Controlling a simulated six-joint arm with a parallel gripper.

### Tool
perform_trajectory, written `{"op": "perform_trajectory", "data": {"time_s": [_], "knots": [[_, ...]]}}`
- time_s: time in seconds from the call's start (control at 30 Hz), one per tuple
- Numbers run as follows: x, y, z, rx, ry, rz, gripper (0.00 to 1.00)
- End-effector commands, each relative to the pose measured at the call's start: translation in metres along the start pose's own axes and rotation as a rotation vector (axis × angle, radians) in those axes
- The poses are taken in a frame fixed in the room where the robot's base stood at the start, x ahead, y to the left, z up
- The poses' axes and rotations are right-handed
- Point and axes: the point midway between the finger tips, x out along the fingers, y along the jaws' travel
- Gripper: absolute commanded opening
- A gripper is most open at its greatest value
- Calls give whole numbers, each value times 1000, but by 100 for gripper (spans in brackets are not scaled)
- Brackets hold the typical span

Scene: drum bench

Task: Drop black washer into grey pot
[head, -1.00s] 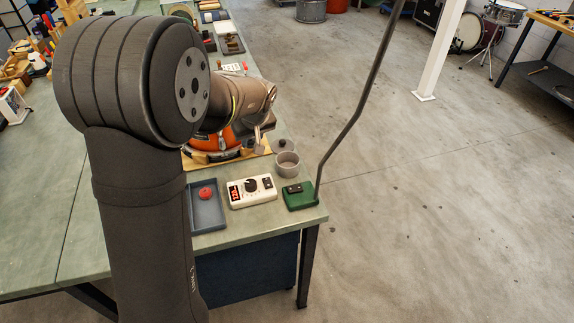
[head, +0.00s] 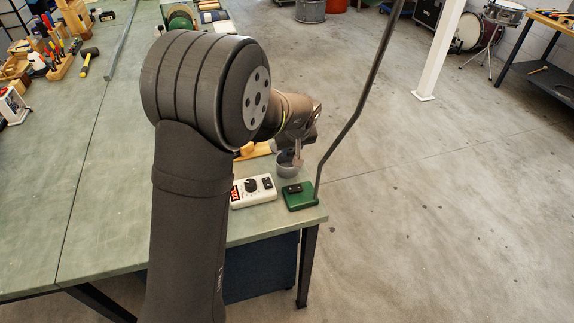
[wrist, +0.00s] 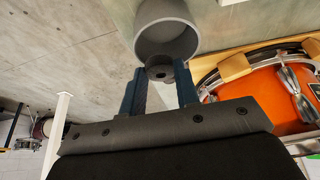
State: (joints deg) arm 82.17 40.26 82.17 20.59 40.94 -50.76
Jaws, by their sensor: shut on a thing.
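The grey pot (head: 287,171) stands on the bench near its right edge. It also shows at the top of the wrist view (wrist: 166,30), its open mouth facing me. My gripper (head: 297,162) is at the pot in the head view, partly covering it. In the wrist view my gripper (wrist: 161,80) is shut on the black washer (wrist: 159,66), held between the two fingertips. The washer overlaps the near rim of the pot in that view; I cannot tell its height above the rim. The washer is not clear in the head view.
A white box with a red display (head: 253,191) and a green block (head: 299,196) with a dark bent rod (head: 350,120) stand near the bench's front right corner. An orange drum (wrist: 262,95) lies beside the pot. Open floor is to the right.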

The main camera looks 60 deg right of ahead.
Motion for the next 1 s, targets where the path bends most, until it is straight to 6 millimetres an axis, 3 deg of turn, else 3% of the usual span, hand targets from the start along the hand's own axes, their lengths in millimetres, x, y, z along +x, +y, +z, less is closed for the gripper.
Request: {"op": "perform_trajectory", "data": {"time_s": [0.37, 0.4, 0.5, 0.83, 1.0], "knots": [[5, 0, 2, 0, 0, 0, 8], [5, 0, 2, 0, 0, 0, 35], [5, 0, 2, 0, 0, 0, 54], [3, 0, 2, 0, 0, 1, 54], [-16, 1, 1, 0, 3, 3, 54]]}}
